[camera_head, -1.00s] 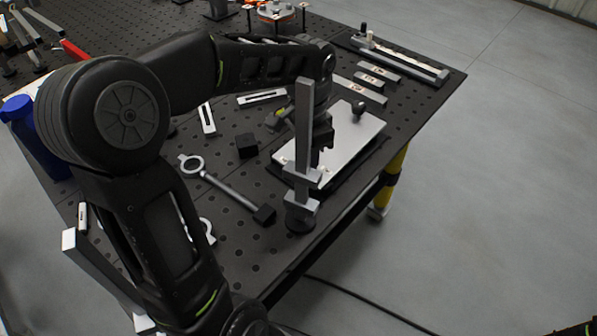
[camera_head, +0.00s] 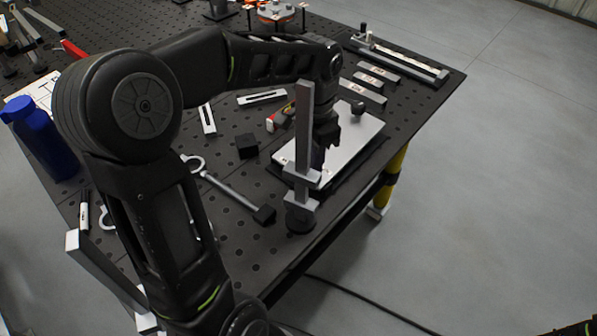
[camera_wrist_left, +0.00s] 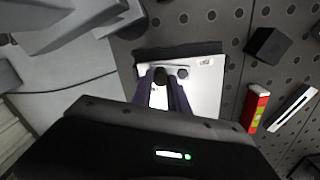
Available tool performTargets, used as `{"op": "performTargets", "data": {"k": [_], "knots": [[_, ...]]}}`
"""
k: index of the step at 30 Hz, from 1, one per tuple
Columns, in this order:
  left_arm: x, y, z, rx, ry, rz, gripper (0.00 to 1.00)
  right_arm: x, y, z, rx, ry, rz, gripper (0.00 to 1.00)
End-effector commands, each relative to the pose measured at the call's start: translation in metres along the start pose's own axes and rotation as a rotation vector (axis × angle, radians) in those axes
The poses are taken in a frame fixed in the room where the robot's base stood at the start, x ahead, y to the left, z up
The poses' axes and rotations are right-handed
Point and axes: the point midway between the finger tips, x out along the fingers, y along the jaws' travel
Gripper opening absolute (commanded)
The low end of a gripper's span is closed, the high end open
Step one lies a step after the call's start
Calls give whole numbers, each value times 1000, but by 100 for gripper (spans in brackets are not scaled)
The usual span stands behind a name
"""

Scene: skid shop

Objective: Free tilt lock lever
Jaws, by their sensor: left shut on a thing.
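A pale flat plate (camera_head: 362,138) on a dark base lies near the table's right edge; it also fills the middle of the left wrist view (camera_wrist_left: 205,100). A black knob (camera_head: 358,108) stands at its far side. My left gripper (camera_head: 322,160) points down at the plate's near left part, partly hidden behind a grey upright post (camera_head: 304,110). In the left wrist view its two fingers (camera_wrist_left: 170,78) reach the plate's edge beside a small dark round part (camera_wrist_left: 183,73). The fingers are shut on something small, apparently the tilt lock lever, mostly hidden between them.
The grey clamp post stands close in front of the gripper. A black block (camera_head: 246,146), a ring-ended rod (camera_head: 230,190) and a red-yellow item (camera_head: 280,118) lie left of the plate. A blue bottle (camera_head: 40,140) stands far left. Open floor lies right of the table.

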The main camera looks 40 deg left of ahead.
Motion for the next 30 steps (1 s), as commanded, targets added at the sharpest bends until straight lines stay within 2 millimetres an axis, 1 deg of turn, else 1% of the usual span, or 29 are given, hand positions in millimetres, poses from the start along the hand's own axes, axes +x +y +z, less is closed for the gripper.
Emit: {"op": "performTargets", "data": {"k": [10,15,16,24,30], "knots": [[-1,-2,-2,-1,4,-4,6,-1,0,0,0,0,0,36],[-2,-5,-7,-1,3,-5,6,-4,-2,0,0,0,0,36],[-1,-5,-6,-1,3,-6,23,-3,-1,0,0,0,0,36],[-1,-4,-6,-1,2,-4,45,-3,-1,0,0,0,0,36],[-1,-4,-6,-1,2,-3,46,-3,-1,0,0,0,0,36]]}}
